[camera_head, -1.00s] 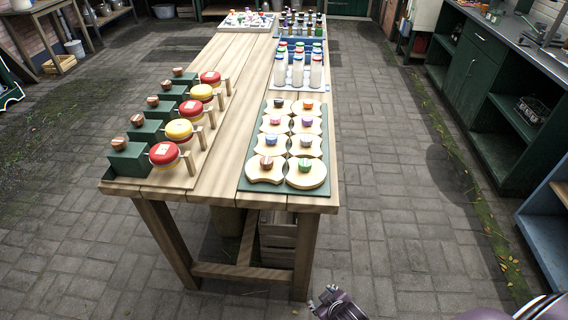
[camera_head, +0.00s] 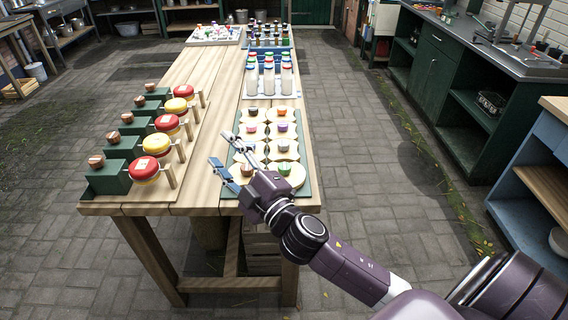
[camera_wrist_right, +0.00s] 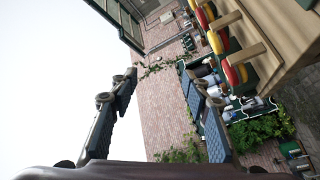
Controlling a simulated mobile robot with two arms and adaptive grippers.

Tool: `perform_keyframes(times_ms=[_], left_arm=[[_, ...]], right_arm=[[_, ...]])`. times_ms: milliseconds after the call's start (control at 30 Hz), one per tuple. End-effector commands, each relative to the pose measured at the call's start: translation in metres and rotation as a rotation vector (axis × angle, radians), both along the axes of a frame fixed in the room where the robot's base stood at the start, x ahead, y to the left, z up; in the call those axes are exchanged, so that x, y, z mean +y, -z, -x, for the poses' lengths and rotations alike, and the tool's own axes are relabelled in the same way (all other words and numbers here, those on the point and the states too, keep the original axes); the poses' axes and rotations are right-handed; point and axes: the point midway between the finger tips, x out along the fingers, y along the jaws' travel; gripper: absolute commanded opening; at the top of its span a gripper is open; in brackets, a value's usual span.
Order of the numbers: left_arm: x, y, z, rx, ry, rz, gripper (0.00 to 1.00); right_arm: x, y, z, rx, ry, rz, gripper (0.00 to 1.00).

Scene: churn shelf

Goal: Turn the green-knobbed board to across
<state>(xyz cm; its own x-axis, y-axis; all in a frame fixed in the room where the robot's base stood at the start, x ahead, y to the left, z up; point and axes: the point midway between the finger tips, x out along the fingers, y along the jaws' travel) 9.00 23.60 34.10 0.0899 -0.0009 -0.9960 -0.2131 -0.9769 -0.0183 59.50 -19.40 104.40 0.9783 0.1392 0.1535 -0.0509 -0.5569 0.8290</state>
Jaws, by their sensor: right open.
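The green-knobbed board (camera_head: 297,176) is a pale wooden piece at the near right corner of the dark green panel (camera_head: 307,190) in the head view. Its green knob (camera_head: 285,169) shows on top; my right gripper's body covers part of the board's near left side. My right gripper (camera_head: 220,149) is open and empty, fingers pointing left and away, above the table at the panel's left edge. It also shows in the right wrist view (camera_wrist_right: 160,80), spread apart with nothing between the fingers. My left gripper is out of view.
Several other pale boards with coloured knobs share the panel. Left of it is a rack (camera_head: 190,150) of red and yellow discs with dark green blocks. White bottles (camera_head: 269,82) stand behind the panel. A bare wooden strip (camera_head: 215,110) runs between rack and panel.

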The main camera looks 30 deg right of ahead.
Motion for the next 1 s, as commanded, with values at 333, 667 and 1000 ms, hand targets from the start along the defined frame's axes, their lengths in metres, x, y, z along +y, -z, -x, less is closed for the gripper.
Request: perform_keyframes(times_ms=[333, 667, 1000], left_arm=[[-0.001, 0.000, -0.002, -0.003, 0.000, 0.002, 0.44], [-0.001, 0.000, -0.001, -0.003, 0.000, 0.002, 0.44], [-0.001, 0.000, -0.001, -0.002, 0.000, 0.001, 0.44]], right_arm=[[0.117, -0.064, 0.014, -0.494, -0.561, 0.819, 0.44], [0.012, 0.045, 0.001, -0.256, -1.010, 1.703, 0.44], [-0.179, 0.055, 0.009, 0.332, -1.150, 2.074, 0.44]])
